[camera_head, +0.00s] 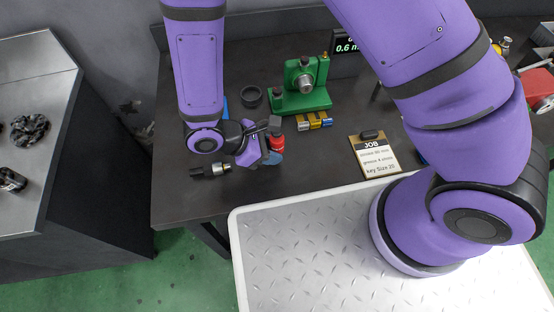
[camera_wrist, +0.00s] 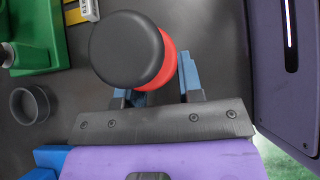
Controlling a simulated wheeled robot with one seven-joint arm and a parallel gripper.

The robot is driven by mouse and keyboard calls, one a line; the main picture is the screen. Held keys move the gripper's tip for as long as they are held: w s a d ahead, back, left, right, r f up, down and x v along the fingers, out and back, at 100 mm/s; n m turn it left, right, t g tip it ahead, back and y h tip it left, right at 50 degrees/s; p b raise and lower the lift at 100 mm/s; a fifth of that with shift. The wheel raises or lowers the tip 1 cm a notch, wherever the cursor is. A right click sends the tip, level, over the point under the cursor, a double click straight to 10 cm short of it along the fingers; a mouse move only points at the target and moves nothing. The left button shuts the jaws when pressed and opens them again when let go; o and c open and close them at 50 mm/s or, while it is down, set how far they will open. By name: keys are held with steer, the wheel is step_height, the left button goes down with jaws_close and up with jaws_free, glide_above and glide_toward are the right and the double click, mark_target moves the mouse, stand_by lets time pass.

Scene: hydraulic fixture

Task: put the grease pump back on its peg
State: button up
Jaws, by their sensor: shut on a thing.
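The grease pump, which I take to be the red body with a round black cap, is between my fingers in the wrist view (camera_wrist: 130,48). It also shows in the head view as a red patch (camera_head: 277,143) under a dark top. My gripper (camera_wrist: 160,88) is shut on it, one blue-tipped finger at each side. In the head view my gripper (camera_head: 264,148) is low over the dark bench, left of centre. Whether the pump touches the bench is hidden. I cannot make out the peg in either view.
A green fixture (camera_head: 302,92) stands behind my gripper, with small coloured blocks (camera_head: 314,120) before it. A black ring (camera_head: 250,96) is to its left. A dark fitting with a brass part (camera_head: 212,170) lies front left. A job clipboard (camera_head: 374,155) lies right; bare bench (camera_head: 320,160) lies between.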

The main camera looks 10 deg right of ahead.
steer(key=shift+f, duration=1.15)
stand_by(1.0)
steer(key=o, duration=1)
steer(key=shift+a, duration=0.1)
steer(key=v, duration=1)
steer(key=shift+a+r, duration=0.2)
steer(key=shift+r, duration=0.05)
